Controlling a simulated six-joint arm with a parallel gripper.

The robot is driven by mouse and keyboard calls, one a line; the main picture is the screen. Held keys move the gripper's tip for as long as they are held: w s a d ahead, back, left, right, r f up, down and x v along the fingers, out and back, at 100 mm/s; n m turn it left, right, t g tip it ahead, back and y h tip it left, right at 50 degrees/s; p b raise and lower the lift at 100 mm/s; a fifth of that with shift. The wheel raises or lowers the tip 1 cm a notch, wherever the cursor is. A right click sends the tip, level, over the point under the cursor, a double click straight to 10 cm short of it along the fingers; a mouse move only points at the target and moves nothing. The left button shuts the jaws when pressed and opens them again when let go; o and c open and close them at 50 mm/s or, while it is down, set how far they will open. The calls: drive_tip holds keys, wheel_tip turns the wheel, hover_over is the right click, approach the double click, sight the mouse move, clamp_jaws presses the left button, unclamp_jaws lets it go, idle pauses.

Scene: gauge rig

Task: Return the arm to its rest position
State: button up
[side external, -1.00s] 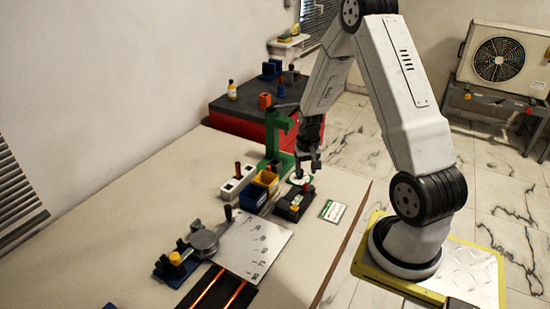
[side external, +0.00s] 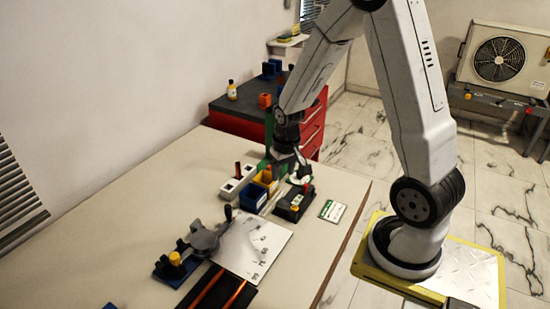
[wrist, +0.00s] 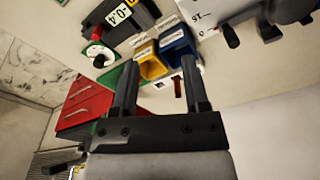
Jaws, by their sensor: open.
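My arm reaches over the bench from the right. My gripper (side external: 288,163) is beside the green stand (side external: 269,128), which my wrist partly hides in the side view. In the wrist view my gripper (wrist: 160,66) has its two dark fingers apart, with nothing held between them. The yellow bin (wrist: 145,57) and blue bin (wrist: 176,46) appear beyond and between the fingertips. The bins also show in the side view, yellow (side external: 265,180) and blue (side external: 254,197), just in front of my gripper. I cannot tell the exact height of the fingertips.
A black gauge box (side external: 294,203) with a readout (wrist: 124,12) stands right of the bins. A white block (side external: 236,183) is left of them. A metal plate (side external: 252,246) and clamp (side external: 206,238) lie nearer. A red cabinet (side external: 310,128) stands behind. The bench's left side is clear.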

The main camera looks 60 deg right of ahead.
drive_tip(key=s+a+r+n, duration=0.2)
drive_tip(key=a, duration=0.5)
drive_tip(key=s+a+r+n+t, duration=0.1)
drive_tip(key=s+a+r+n, duration=0.2)
drive_tip(key=a, duration=0.3)
drive_tip(key=shift+a+t, duration=0.3)
drive_tip(key=shift+a, duration=0.05)
drive_tip(key=shift+c, duration=0.2)
idle(0.5)
